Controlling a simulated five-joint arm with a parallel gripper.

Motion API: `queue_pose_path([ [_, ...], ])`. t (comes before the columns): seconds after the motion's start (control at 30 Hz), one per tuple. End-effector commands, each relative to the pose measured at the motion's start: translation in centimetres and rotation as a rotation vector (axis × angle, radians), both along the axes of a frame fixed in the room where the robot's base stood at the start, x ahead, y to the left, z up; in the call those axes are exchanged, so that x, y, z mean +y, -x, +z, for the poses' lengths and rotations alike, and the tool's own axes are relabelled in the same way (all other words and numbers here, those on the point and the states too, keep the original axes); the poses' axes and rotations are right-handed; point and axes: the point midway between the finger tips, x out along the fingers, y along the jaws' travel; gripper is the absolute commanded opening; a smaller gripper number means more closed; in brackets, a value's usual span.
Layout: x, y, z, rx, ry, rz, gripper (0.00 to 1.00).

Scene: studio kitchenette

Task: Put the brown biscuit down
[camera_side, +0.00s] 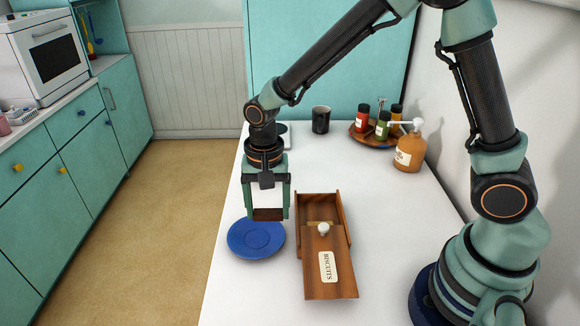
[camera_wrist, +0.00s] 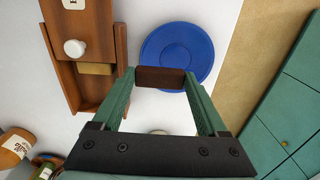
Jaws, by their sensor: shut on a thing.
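My gripper (camera_side: 268,214) is shut on the brown biscuit (camera_side: 268,214), a dark brown block held level between the two fingertips. In the side view the biscuit shows in front of the far part of a blue saucer (camera_side: 257,246). In the wrist view the biscuit (camera_wrist: 160,78) overlaps the near left part of the blue saucer (camera_wrist: 190,50). It appears to be above the table; its exact height is hard to tell. The bare part of the saucer that shows is empty.
A wooden biscuit box (camera_side: 329,270) with a white-knobbed lid stands right of the saucer, partly open, a tan block (camera_wrist: 95,68) inside. A dark mug (camera_side: 321,120), a tray of jars (camera_side: 365,138) and a pump bottle (camera_side: 409,150) stand farther back. The white table's left edge is close to the saucer.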

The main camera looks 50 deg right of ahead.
Motion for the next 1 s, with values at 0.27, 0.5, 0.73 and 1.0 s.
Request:
queue_pose_path([
  [0.27,0.0,0.1,-3.2,0.004,0.001,0.0,0.24],
  [0.5,0.0,0.0,-4.1,-0.001,-0.001,0.0,0.24],
  [0.73,0.0,0.0,-4.3,0.0,0.0,0.0,0.24],
  [1.0,0.0,0.0,-5.0,0.0,0.0,0.0,0.24],
])
